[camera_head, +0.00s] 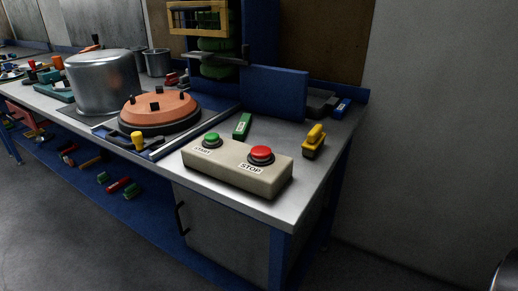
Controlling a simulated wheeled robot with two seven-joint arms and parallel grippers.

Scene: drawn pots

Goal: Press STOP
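A beige control box (231,174) sits on the near right part of the grey bench top. The red STOP button (261,154) is on the right of its top face, with a white STOP label (250,169) in front of it. The green START button (211,140) is on the left, with a START label. Both buttons are uncovered. Neither of my grippers can be made out in the head view.
A large metal pot (103,82) and an orange-topped round device (160,111) stand left of the box. A yellow-handled item (313,141) lies to its right, and a green block (242,126) behind it. A blue panel (274,92) stands at the back. The space above the box is clear.

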